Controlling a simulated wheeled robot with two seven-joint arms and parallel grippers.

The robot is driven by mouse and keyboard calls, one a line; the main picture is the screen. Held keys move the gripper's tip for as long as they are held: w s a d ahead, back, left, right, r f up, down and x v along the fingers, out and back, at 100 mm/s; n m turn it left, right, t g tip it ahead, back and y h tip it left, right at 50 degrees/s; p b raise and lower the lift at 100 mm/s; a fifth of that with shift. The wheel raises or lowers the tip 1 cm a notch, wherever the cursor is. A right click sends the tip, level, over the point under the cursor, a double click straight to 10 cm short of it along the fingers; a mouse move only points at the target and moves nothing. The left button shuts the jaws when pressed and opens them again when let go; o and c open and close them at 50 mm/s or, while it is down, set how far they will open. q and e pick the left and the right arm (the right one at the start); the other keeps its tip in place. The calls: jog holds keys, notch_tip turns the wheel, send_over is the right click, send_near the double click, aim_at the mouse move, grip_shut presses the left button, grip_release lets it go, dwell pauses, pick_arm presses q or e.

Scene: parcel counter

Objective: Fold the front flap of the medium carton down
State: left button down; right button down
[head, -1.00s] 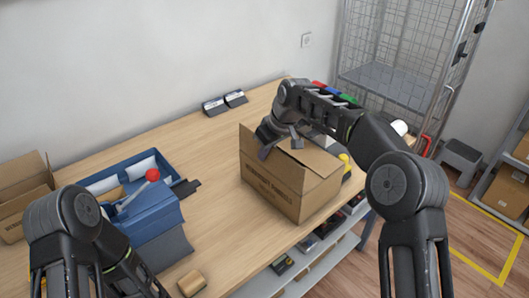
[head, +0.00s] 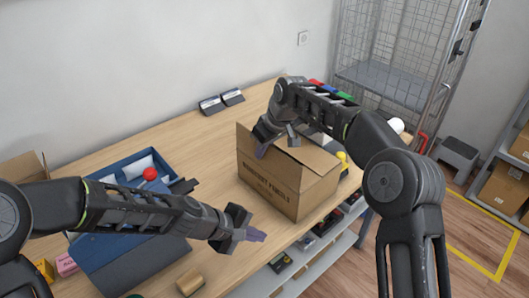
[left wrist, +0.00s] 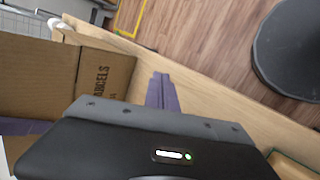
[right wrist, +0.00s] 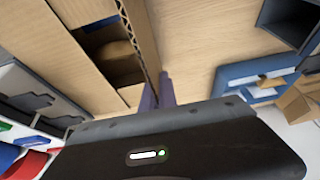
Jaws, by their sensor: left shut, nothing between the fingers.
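The medium carton (head: 285,187) stands on the counter, its printed side facing front-left. In the head view a flap (head: 243,142) stands up at its left side, and another flap (head: 318,155) lies across the top. The right wrist view shows a gap in the carton's top (right wrist: 112,50). My right gripper (head: 262,150) is at the upright flap, its fingers beside the flap's edge (right wrist: 143,40); whether they grip it is unclear. My left gripper (head: 255,236) is shut and empty in front of the carton, apart from it; its fingers (left wrist: 161,92) show in the left wrist view.
A blue box with a red knob (head: 150,174) and a tray stand left, under my left arm. A small brown block (head: 191,283) lies near the front edge. A wire cage (head: 395,60) stands behind right.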

aim_at(274, 150)
pick_arm(q)
jog(key=w+a+r+n+t+h, duration=0.2)
jog(key=w+r+n, duration=0.2)
jog(key=r, duration=0.6)
jog(key=w+a+r+n+t+h, duration=0.1)
jog(key=w+r+n+h, duration=0.15)
jog(key=r, duration=0.65)
jog(key=a+n, duration=0.1)
jog(key=n, duration=0.2)
jog(key=a+n+t, duration=0.1)
jog(key=a+n, duration=0.1)
jog(key=n, duration=0.2)
jog(key=a+n+t, duration=0.1)
jog(key=n, duration=0.2)
jog(key=shift+w+a+f+n+y, duration=0.2)
jog(key=shift+w+f+n+y, duration=0.05)
jog(key=shift+w+f+y, duration=0.15)
jog(key=shift+d+f, duration=0.1)
jog(key=shift+d, duration=0.05)
jog(key=x, duration=0.8)
jog(key=r+x, duration=0.1)
jog(key=x, duration=0.3)
jog(key=shift+w+d+f, duration=0.2)
jog(key=shift+w+d, duration=0.45)
jog(key=shift+d, duration=0.05)
